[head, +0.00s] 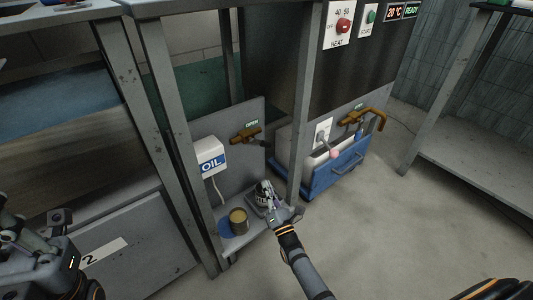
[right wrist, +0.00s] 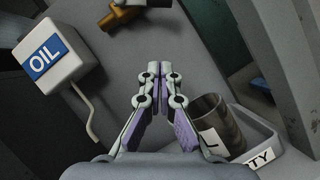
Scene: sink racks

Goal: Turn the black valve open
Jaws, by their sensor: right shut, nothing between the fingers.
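A brass valve (head: 246,133) with a dark handle (head: 258,143) is mounted on the grey panel below a green OPEN label (head: 251,125). Part of the brass valve also shows at the top edge of the right wrist view (right wrist: 120,18). My right gripper (head: 266,196) is below the valve, apart from it, over the shelf. In the right wrist view its fingertips (right wrist: 160,69) are together and hold nothing. My left gripper (head: 58,216) is at the lower left, far from the valve; its jaw state is unclear.
A white OIL box (head: 210,157) hangs left of the valve. A metal post (head: 303,110) and blue cart (head: 338,170) are at right.

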